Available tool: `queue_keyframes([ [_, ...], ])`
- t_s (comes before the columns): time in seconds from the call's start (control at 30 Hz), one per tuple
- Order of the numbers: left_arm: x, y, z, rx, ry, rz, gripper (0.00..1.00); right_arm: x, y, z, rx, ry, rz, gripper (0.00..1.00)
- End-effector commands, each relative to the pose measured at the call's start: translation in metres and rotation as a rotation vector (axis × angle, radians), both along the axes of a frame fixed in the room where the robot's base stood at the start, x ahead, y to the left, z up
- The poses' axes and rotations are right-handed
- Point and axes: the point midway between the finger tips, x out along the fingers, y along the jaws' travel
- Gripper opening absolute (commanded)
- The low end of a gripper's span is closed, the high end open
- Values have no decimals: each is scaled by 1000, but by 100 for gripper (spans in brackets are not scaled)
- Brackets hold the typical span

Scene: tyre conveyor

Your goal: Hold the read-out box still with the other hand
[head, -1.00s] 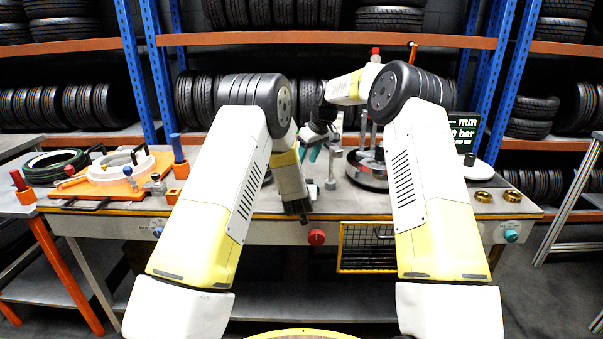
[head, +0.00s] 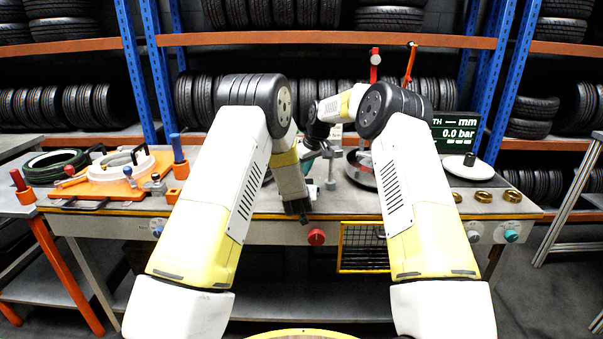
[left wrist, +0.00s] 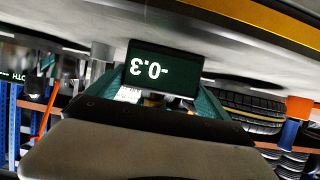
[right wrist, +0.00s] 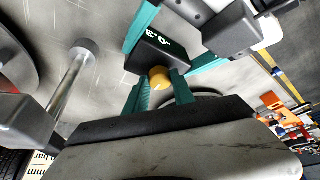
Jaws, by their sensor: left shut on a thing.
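The read-out box (left wrist: 160,70) is a small dark box whose lit figures look like -0.3, turned over in the left wrist view. My left gripper (left wrist: 160,88) is shut on it, a teal finger at either side. The box also shows in the right wrist view (right wrist: 153,52), with a round brass-coloured knob (right wrist: 159,78) at its near side. My right gripper (right wrist: 160,88) has its teal fingers apart, one on each side of the knob; whether they touch it is unclear. In the head view my arms hide the box.
A metal post (right wrist: 70,85) stands beside the right gripper. On the bench are an orange fixture with a white ring (head: 120,166), brass rings (head: 483,197) and a dark display panel (head: 458,132) reading 0.0 bar. Tyre racks stand behind.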

Motion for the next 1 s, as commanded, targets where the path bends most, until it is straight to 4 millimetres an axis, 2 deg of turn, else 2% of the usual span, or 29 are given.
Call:
queue_keyframes([
  [0.37, -2, 1, -3, 1, 8, 1, 55, 1, -1, 0, 0, 1, 43, 0],
  [1.0, -2, 1, -4, 1, 8, 1, 55, 4, -2, 0, 0, -1, 436, 0],
])
